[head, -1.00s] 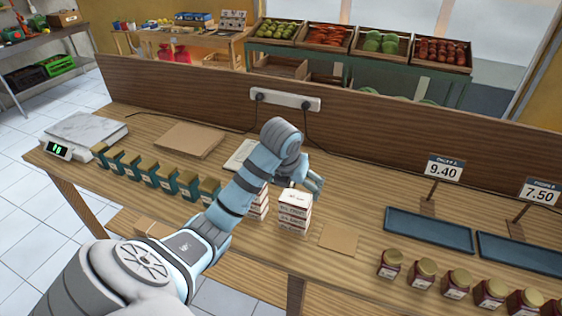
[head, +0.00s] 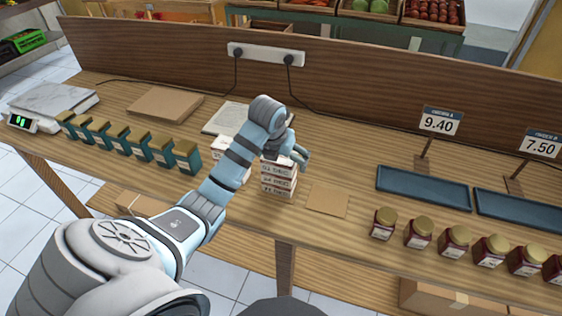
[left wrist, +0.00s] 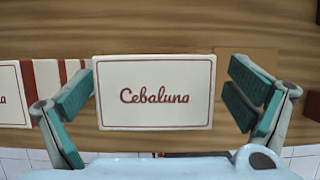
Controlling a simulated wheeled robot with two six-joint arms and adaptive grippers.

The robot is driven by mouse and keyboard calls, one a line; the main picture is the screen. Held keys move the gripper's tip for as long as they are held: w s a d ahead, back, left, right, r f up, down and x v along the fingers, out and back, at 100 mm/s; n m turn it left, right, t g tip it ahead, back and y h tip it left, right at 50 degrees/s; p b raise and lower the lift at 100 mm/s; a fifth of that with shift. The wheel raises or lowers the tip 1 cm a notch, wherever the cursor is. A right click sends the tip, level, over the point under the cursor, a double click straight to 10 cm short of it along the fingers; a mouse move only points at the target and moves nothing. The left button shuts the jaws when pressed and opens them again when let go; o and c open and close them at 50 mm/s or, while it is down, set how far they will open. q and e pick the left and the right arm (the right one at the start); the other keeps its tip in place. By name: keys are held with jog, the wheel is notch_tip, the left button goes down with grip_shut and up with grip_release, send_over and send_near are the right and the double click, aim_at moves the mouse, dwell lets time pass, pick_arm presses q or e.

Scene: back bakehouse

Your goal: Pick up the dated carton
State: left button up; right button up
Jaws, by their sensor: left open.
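A stack of white cartons (head: 278,181) with red bands stands on the wooden counter. Their front labels carry dark print that seems to end in "DEC"; the numbers are too small to be sure of. My left gripper (head: 292,154) is over this stack and hides part of its top. In the left wrist view, the cream top of the carton (left wrist: 155,92), lettered "Cebaluna", lies between the two open fingers (left wrist: 160,95), with a gap on each side. A second stack of cartons (head: 224,147) stands to the left, partly hidden by my arm. My right gripper is not in view.
A flat brown card (head: 328,199) lies right of the stack. Jars with gold lids (head: 383,222) line the front edge at right; green-blue boxes (head: 161,150) line it at left. Blue trays (head: 423,188), price signs (head: 440,122) and a back board (head: 180,58) with a socket strip surround the counter.

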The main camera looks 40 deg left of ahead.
pick_arm(q)
jog(key=shift+s+a+r, duration=0.1)
jog(key=shift+s+r, duration=0.2)
jog(key=shift+s, duration=0.15)
jog(key=c, duration=1)
jog(key=shift+c, duration=1.4)
jog(key=shift+w, duration=0.1)
jog(key=shift+c, duration=0.2)
